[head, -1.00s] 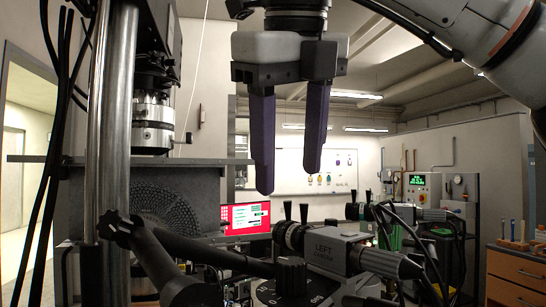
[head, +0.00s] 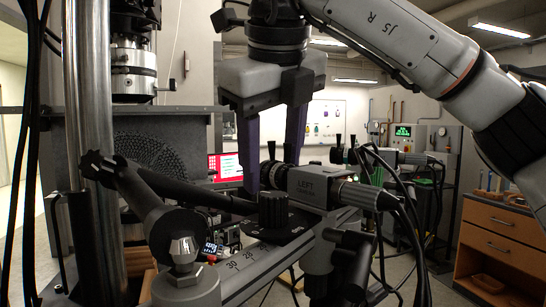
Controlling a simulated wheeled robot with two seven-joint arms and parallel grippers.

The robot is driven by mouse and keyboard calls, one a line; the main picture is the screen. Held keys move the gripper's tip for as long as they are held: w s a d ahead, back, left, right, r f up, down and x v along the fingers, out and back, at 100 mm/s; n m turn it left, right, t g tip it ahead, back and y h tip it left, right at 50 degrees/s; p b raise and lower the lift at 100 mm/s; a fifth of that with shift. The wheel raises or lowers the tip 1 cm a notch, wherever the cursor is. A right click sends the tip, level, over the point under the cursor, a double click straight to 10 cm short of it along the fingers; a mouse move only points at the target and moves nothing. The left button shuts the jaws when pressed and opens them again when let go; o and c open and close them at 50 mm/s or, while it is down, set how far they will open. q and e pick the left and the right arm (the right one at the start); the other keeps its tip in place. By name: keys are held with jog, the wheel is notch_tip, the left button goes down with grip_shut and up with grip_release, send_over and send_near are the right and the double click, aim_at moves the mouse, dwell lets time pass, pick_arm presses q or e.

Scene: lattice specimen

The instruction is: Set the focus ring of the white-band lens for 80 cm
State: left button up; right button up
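A grey camera marked LEFT (head: 315,186) sits on a rail, its dark ringed lens (head: 272,176) facing left. Small black levers stand up from the lens. A second camera (head: 400,158) stands farther back on the right, with two black levers on its lens (head: 343,156). I cannot make out a white band on either lens. My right gripper (head: 271,178) points down with its two purple fingers apart. One finger is just left of the LEFT camera's lens; the other comes down at its levers, its tip partly hidden. I cannot tell whether they touch. My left gripper is not in view.
A black jointed arm (head: 185,190) and a steel column (head: 88,130) stand on the left. Cables (head: 412,225) hang behind the LEFT camera. A wooden drawer cabinet (head: 497,245) is at right.

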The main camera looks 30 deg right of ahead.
jog(key=c, duration=0.9)
jog(key=y, duration=0.3)
jog(key=shift+d+m, duration=0.3)
jog(key=shift+m, duration=0.1)
jog(key=shift+w+g, duration=0.1)
jog(key=shift+g, duration=0.2)
jog(key=shift+d+y, duration=0.1)
jog(key=shift+y, duration=0.3)
jog(key=o, duration=1.1)
jog(key=shift+r, duration=0.1)
jog(key=shift+v, duration=2.95)
